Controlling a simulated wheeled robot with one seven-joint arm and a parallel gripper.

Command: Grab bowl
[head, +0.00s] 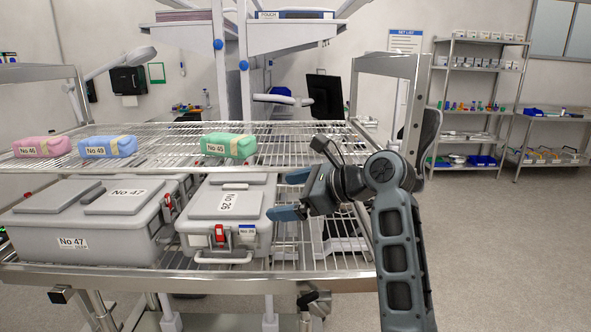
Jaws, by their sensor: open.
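I cannot make out a bowl on the wire rack in front of me. My gripper (289,195) is open and empty, with its fingers pointing left. In the picture it lies just right of the grey case No 26 (226,204), over the right part of the rack. I cannot tell whether it touches the case. Small metal items on the far right shelving are too small to identify.
A larger grey case No 47 (90,220) stands left on the lower wire shelf (300,262). Pink (42,147), blue (107,147) and green (229,146) wrapped packs lie on the upper wire shelf (175,160). Storage shelving (478,88) stands far right; floor before it is clear.

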